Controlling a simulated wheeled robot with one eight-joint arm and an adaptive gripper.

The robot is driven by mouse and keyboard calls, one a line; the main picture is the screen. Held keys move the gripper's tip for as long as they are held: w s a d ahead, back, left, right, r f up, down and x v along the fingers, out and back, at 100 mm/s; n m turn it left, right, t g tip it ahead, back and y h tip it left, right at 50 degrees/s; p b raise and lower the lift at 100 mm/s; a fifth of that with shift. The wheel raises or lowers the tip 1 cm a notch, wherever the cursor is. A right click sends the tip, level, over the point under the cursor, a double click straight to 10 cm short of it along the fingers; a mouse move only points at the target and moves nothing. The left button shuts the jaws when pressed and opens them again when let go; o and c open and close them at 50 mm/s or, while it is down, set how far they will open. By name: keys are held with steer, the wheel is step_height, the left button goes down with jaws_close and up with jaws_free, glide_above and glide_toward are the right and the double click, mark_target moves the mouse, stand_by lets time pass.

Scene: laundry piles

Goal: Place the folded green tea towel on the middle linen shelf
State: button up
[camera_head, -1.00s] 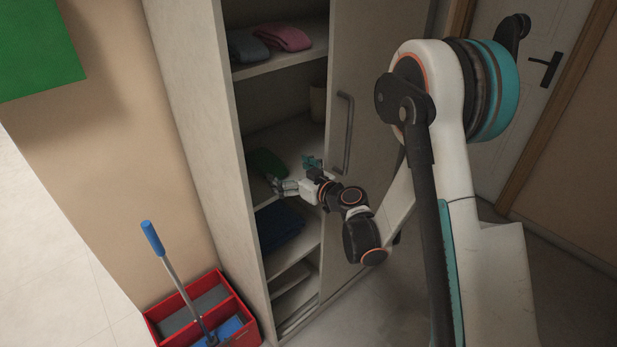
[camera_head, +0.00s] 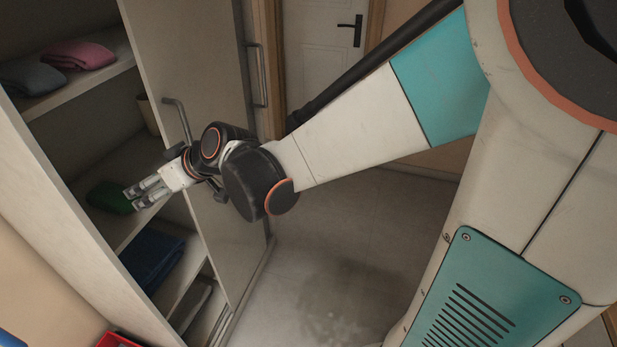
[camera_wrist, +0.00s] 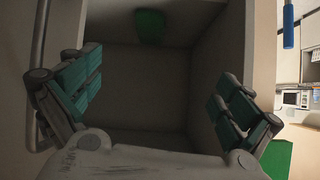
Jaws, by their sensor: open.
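The folded green tea towel (camera_head: 108,198) lies on the middle shelf (camera_head: 112,228) of the tall linen cabinet. It also shows in the wrist view (camera_wrist: 150,27), beyond my gripper and apart from its fingers. My gripper (camera_head: 132,198) is at the cabinet's open front, level with the middle compartment. In the head view its fingertips cover part of the towel's right side. In the wrist view my gripper (camera_wrist: 157,88) has its teal-padded fingers spread wide with nothing between them.
The cabinet door (camera_head: 195,110) stands open at the right, close to my gripper. Pink (camera_head: 80,54) and grey (camera_head: 33,77) cloths lie on the upper shelf. A dark blue cloth (camera_head: 150,258) lies below. Bare floor (camera_head: 345,250) is clear at the right.

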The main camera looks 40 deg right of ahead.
steer(key=s+d+m+h, duration=0.1)
steer(key=s+d+h, duration=0.1)
steer(key=s, duration=0.5)
steer(key=s+d+m+g+h, duration=0.1)
steer(key=s+d+m+h, duration=0.1)
steer(key=s+d, duration=0.3)
steer(key=s+d+m+g+h, duration=0.1)
steer(key=s+d, duration=0.3)
steer(key=s, duration=0.6)
steer(key=shift+s+d+m+h, duration=0.25)
steer(key=shift+s+m+h, duration=0.05)
steer(key=shift+h, duration=0.2)
